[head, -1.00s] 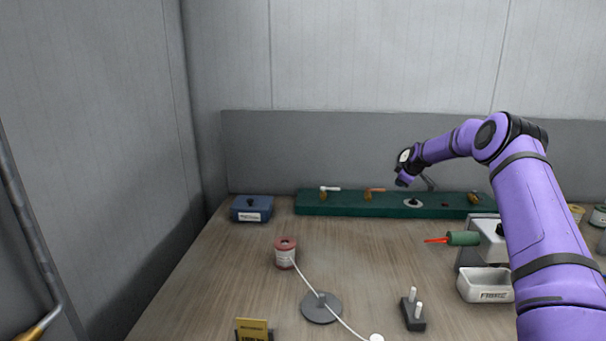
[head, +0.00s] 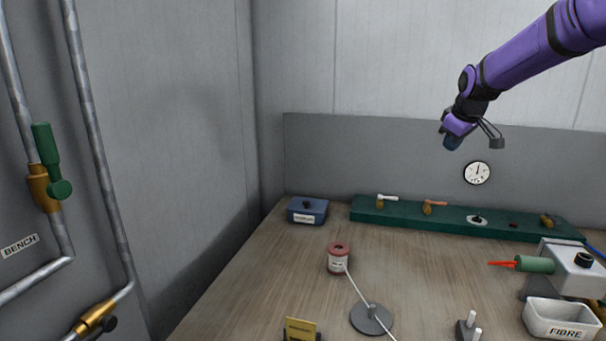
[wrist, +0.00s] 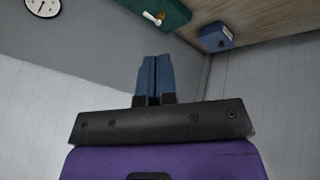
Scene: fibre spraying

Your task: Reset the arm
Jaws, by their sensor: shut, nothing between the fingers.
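My purple arm reaches in from the upper right of the head view. The gripper is well above the bench and touches nothing that I can see.
Pipes with a green-handled valve (head: 46,160) run along the left wall.

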